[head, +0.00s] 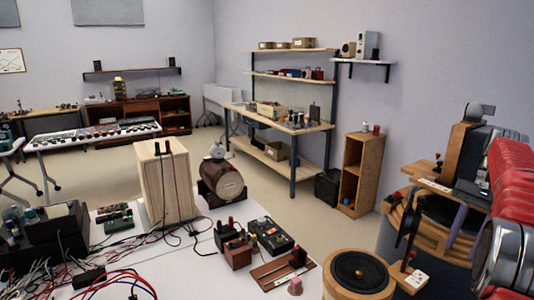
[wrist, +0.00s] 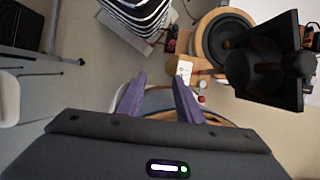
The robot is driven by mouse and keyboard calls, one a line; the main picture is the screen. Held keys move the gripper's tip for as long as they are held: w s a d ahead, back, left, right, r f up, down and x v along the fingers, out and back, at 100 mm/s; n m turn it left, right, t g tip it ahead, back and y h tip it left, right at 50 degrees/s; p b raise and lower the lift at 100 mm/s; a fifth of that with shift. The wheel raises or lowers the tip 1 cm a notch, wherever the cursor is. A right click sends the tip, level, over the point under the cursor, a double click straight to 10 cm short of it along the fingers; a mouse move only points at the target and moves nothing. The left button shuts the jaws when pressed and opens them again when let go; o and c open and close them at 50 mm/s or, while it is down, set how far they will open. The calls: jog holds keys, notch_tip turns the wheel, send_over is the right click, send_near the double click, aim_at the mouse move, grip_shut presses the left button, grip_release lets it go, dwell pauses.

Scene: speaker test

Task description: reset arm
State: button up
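My gripper (wrist: 160,82) shows in the wrist view with two purple fingers standing apart and nothing held between them. In the head view a purple finger (head: 457,222) shows at the right, in front of wooden and dark parts. The rest of the gripper is hard to make out there. Below the fingers in the wrist view lies a rounded wooden-edged thing, partly hidden by my gripper.
A wooden cabinet (head: 361,173) and workbench (head: 280,122) stand behind. Floor between tables is mostly clear.

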jog(key=s+a+r+n+t+h, duration=0.1)
jog(key=s+a+r+n+h, duration=0.15)
jog(key=a, duration=0.85)
jog(key=s+a+r+n+t+h, duration=0.1)
jog(key=a+r+n+t, duration=0.15)
jog(key=a, duration=0.75)
jog(key=s+a+f+n+t, duration=0.2)
jog(key=s+a+f+n, duration=0.1)
jog(key=s+a, duration=0.4)
jog(key=s+a+f+n+t, duration=0.2)
jog(key=s+a+f+n, duration=0.2)
jog(key=s+a+f, duration=0.2)
jog(key=shift+s+a+f, duration=0.3)
jog(key=shift+s+a, duration=0.35)
jog(key=shift+a, duration=0.7)
